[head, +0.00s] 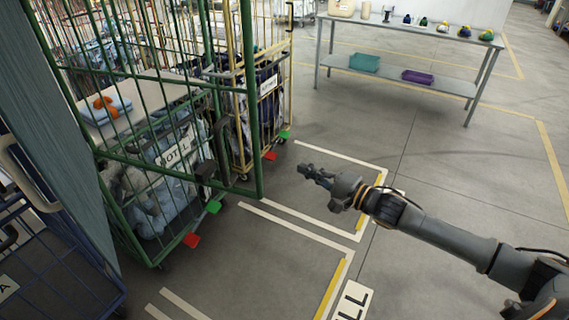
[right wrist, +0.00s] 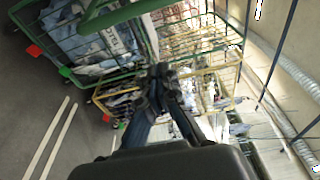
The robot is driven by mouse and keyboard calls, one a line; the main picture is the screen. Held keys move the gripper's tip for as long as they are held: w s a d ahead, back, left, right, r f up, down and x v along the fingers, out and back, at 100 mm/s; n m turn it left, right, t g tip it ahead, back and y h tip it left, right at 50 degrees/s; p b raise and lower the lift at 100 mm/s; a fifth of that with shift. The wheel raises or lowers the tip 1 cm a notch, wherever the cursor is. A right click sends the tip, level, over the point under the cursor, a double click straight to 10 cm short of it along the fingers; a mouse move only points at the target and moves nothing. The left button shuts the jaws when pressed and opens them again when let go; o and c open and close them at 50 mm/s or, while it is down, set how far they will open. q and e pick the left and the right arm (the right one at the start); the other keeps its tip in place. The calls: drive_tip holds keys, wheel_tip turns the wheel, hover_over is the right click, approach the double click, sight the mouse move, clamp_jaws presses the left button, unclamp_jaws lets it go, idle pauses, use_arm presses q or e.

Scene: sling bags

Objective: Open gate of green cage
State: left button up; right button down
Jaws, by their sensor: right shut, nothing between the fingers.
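The green cage (head: 257,150) stands at the left in the head view, with tall green bars and bagged goods behind a white label inside. Its green rim (right wrist: 110,15) shows at the upper left of the right wrist view. I cannot tell from the bars whether its gate is closed. My right gripper (head: 314,172) is shut and empty, in the air to the right of the cage's near right post and apart from it. Its fingers (right wrist: 160,88) also show shut in the right wrist view. My left gripper is not in view.
A yellow cage (head: 290,65) stands just behind the green one. A blue cage (head: 60,275) and a grey-blue panel (head: 50,110) are at the near left. A grey table (head: 400,76) with small items stands at the back.

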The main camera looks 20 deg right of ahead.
drive_tip(key=p+x, duration=0.2)
drive_tip(key=x, duration=0.8)
drive_tip(key=s+a+p, duration=0.2)
drive_tip(key=s, duration=0.1)
drive_tip(key=shift+s+a, duration=0.15)
drive_tip(key=shift+a, duration=0.25)
